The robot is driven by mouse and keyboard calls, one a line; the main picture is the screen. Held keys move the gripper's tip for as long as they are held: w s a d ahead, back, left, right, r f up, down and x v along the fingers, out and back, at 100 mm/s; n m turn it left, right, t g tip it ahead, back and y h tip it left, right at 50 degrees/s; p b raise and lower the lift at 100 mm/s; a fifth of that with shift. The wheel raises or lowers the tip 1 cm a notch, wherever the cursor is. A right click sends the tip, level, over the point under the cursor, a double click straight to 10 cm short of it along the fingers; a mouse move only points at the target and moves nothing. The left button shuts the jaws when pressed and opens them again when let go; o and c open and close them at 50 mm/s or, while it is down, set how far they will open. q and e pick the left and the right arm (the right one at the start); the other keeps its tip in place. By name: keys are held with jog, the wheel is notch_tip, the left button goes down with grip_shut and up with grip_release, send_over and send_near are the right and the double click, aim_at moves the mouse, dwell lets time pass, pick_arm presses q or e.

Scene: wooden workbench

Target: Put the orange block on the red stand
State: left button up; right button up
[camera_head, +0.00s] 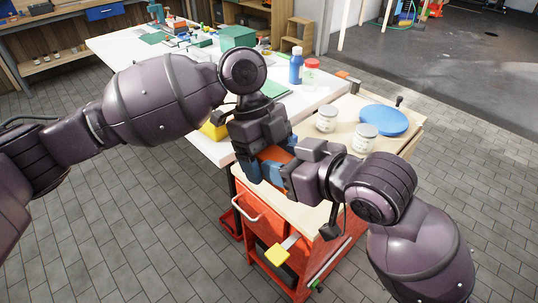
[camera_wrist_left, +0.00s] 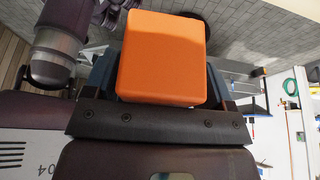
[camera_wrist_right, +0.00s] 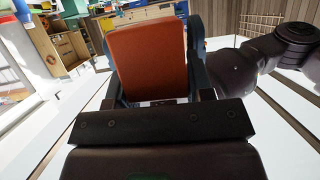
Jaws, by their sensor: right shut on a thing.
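The orange block (camera_head: 277,154) is between my two grippers in the head view, above the near end of the red cart, partly hidden by them. In the right wrist view the block (camera_wrist_right: 148,60) is between the fingers of my right gripper (camera_head: 277,170), which is shut on it. In the left wrist view the block (camera_wrist_left: 162,58) also sits between the blue fingers of my left gripper (camera_head: 258,163). Whether those fingers press on it is unclear. I cannot make out a red stand for certain in any view.
The red cart (camera_head: 262,212) has a wooden top with two pale jars (camera_head: 326,118) (camera_head: 364,138) and a blue disc (camera_head: 384,120).

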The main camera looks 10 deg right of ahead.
pick_arm(q)
jog(key=c, duration=0.9)
jog(key=shift+c, duration=0.6)
pick_arm(e)
jog(key=o, duration=1.1)
